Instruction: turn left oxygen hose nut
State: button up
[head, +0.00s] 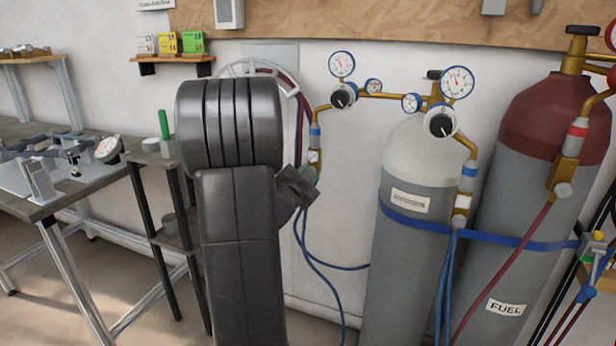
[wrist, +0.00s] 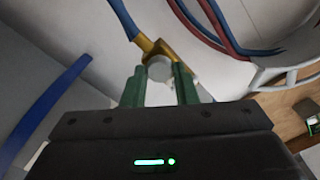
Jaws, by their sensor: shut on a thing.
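The left oxygen hose nut (wrist: 159,69) is a round light-grey knob on a brass fitting (wrist: 150,46) with a blue hose (wrist: 122,18) attached. My gripper (wrist: 159,72) has its two green fingers on either side of the nut, shut on it. In the head view my gripper's dark end sits at the lower end of the left regulator's outlet (head: 315,131), beside the wall. My own arm stands large in front and the gripper hides most of the nut there.
A grey oxygen cylinder (head: 411,262) with a white top and blue strap stands to the right, a maroon-topped fuel cylinder (head: 531,222) beyond it. Gauges (head: 341,64) sit above. Blue hoses (head: 329,263) hang below. A workbench (head: 36,205) stands at left.

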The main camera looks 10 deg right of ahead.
jog(key=o, duration=1)
jog(key=p+v, duration=0.1)
jog(key=v, duration=1.3)
